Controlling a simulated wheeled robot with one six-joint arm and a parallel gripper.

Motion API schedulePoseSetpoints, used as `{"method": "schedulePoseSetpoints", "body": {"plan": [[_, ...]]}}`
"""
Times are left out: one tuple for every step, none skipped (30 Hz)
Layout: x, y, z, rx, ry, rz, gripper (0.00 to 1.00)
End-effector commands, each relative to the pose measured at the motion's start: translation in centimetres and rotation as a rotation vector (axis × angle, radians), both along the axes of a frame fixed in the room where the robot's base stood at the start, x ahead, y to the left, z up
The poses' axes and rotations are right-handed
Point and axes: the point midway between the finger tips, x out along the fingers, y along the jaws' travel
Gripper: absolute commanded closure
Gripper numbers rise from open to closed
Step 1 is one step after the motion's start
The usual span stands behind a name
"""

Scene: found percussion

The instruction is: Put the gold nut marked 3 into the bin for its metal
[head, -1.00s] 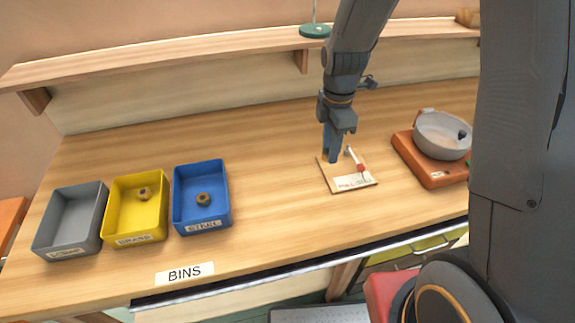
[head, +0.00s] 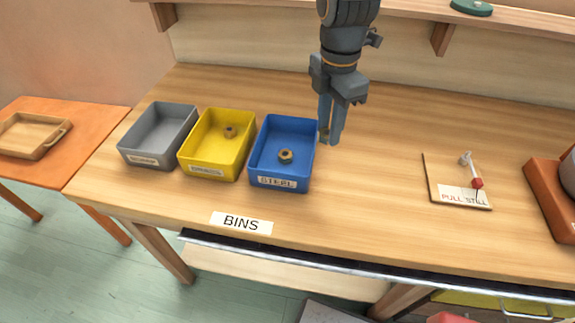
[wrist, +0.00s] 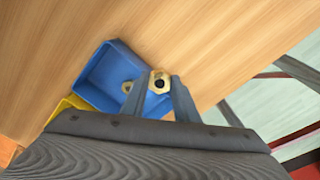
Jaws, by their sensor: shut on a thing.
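My gripper (head: 328,138) is shut on a gold nut (wrist: 160,82), which shows between the fingertips in the wrist view. I cannot read a number on it. The gripper is above the table, just right of the blue bin's right edge in the head view. The blue bin (head: 309,165) is labelled STEEL and holds one nut (head: 285,156). The yellow bin (head: 191,160), left of it, has a blurred label, which looked like BRASS earlier, and holds one nut (head: 229,132). The grey bin (head: 131,146) is empty, its label too blurred to read.
A BINS sign (head: 241,223) is at the table's front edge. A board marked PULL STILL (head: 440,180) with a red-tipped lever lies to the right. A side table (head: 75,160) with a wooden tray (head: 12,143) stands left. The table between bins and board is clear.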

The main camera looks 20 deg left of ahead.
Motion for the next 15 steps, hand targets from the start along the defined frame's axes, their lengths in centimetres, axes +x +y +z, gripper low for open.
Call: {"method": "schedulePoseSetpoints", "body": {"plan": [[-0.9, 1.8, -0.4, 0.001, -0.001, 0.049, 0.98], [-1.4, 2.6, -0.4, 0.002, -0.002, 0.074, 0.98], [-2.1, 3.7, -0.4, 0.002, -0.002, 0.106, 0.98], [-2.6, 4.4, -0.4, 0.001, -0.001, 0.128, 0.98], [-3.1, 5.1, -0.3, 0.001, -0.001, 0.149, 0.98], [-3.8, 5.9, -0.3, 0.001, -0.001, 0.174, 0.98], [-4.2, 6.4, -0.2, 0.001, -0.001, 0.191, 0.98], [-4.6, 6.8, -0.2, 0.001, -0.001, 0.206, 0.98], [-5.1, 7.4, -0.1, 0.001, -0.001, 0.224, 0.98], [-5.4, 7.7, -0.1, 0.001, -0.001, 0.235, 0.98], [-5.7, 8.0, -0.1, 0.001, -0.001, 0.245, 0.98], [-6.0, 8.2, 0.0, 0.000, 0.000, 0.255, 0.98], [-6.2, 8.4, -0.1, 0.000, 0.000, 0.261, 0.98], [-6.3, 8.5, -0.2, -0.001, 0.001, 0.265, 0.98], [-6.5, 8.6, -0.5, -0.002, 0.001, 0.270, 0.98]]}}
